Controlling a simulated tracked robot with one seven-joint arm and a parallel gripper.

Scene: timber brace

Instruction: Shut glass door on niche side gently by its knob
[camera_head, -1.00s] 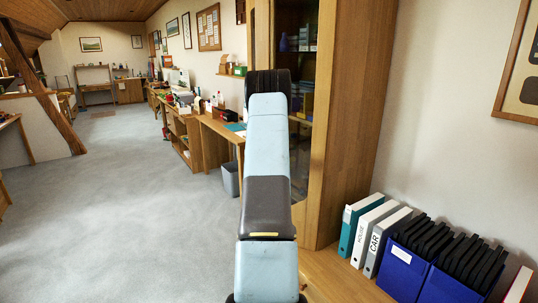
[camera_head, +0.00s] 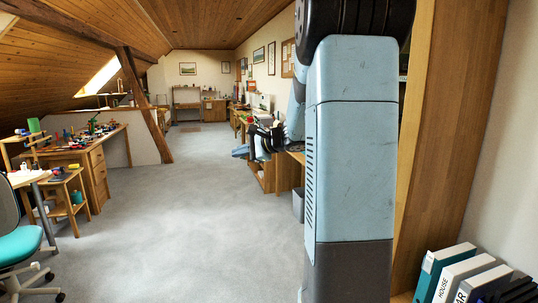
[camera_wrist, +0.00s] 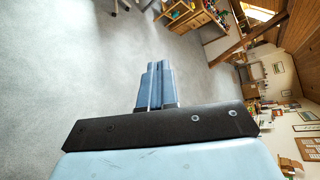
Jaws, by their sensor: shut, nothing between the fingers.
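The tall wooden cabinet (camera_head: 450,130) stands at the right in the head view, showing mostly its side panel. Its glass door and knob are hidden behind my blue and black arm, so I cannot tell how far the door stands open. My gripper (camera_head: 241,152) is out to the left of my arm in the head view, over the open floor and apart from the cabinet. In the wrist view my gripper (camera_wrist: 156,66) shows its two blue fingers together, with nothing between them and only grey floor beyond.
Binders (camera_head: 460,275) stand low at the right beside the cabinet. A workbench (camera_head: 90,150) with clutter and a teal chair (camera_head: 20,245) are at the left. A grey bin (camera_head: 298,205) and a desk are beyond my arm. The grey carpet (camera_head: 190,220) in the middle is clear.

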